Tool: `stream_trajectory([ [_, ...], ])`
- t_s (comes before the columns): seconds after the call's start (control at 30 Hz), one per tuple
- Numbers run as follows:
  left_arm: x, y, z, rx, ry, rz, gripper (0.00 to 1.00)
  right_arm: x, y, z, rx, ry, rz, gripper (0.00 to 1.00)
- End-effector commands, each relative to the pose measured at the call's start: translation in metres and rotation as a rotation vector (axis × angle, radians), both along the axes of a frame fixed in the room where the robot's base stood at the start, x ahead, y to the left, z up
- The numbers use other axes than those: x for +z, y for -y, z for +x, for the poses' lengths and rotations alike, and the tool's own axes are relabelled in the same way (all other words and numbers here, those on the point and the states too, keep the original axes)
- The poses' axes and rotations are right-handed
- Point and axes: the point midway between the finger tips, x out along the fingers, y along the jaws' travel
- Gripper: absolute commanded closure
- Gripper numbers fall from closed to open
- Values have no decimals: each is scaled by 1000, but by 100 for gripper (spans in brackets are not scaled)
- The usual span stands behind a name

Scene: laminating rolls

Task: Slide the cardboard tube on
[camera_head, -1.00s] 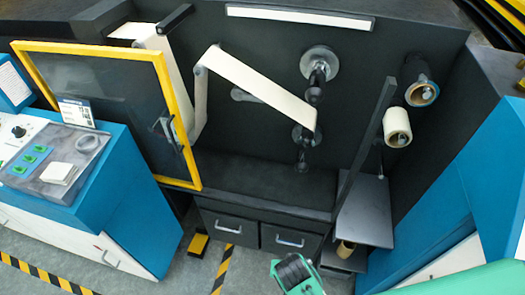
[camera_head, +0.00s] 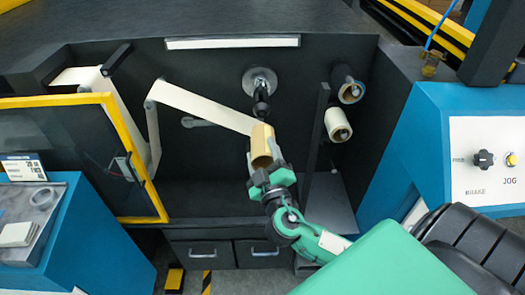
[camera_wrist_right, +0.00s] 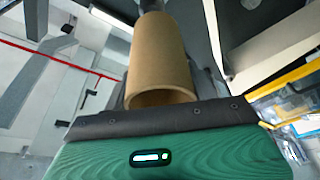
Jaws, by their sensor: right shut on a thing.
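The brown cardboard tube (camera_head: 262,142) is in my right gripper (camera_head: 265,162), in front of the machine's dark back wall. The gripper is shut on the tube near its close end. In the right wrist view, the tube (camera_wrist_right: 158,55) points away from me, its open near end just above the gripper body. A dark round part (camera_wrist_right: 151,5) shows at its far end; I cannot tell whether the tube is around it. The lower spindle is hidden behind the tube in the head view. The upper spindle (camera_head: 261,88) is bare. My left gripper is out of view.
A cream web (camera_head: 200,106) runs down to the tube area. Two rolls (camera_head: 346,86) and (camera_head: 338,124) hang to the right, beside a dark upright post (camera_head: 317,145). A yellow-framed door (camera_head: 128,150) stands open at the left. Drawers (camera_head: 265,250) lie below.

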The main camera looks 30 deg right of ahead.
Motion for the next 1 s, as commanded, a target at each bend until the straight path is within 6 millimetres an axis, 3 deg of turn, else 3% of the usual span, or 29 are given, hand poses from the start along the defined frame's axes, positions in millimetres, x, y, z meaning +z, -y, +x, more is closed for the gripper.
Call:
stream_trajectory([
  [0.13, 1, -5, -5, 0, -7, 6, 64, 8, 1, 2, 5, 14, -10, 65],
  [1.0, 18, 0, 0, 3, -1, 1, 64, 7, 28, 44, 3, 12, -9, 65],
])
